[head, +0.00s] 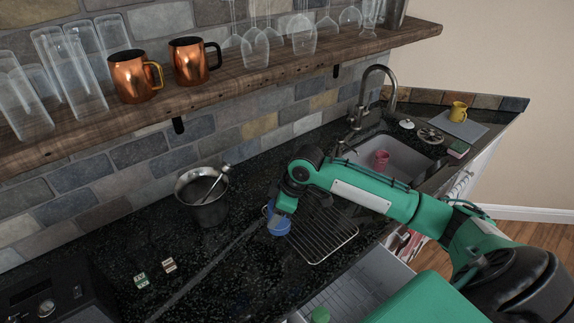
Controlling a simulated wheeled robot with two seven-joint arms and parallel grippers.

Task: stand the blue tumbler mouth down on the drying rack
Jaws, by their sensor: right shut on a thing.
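The blue tumbler (280,227) is at the left edge of the wire drying rack (330,238) on the dark counter. My right gripper (277,212) reaches in from the right and is shut on the tumbler, partly covering it. I cannot tell which way the tumbler's mouth points, or whether it touches the rack. The visible part of the rack is empty, and my right arm covers its far side. My left gripper is not in view.
A metal bucket (203,206) with a utensil stands left of the rack. The sink (403,159) with a red cup (381,160) lies beyond my arm. A wall shelf (225,76) carries glasses and copper mugs. A pulled-out wire rack (350,294) is below the counter edge.

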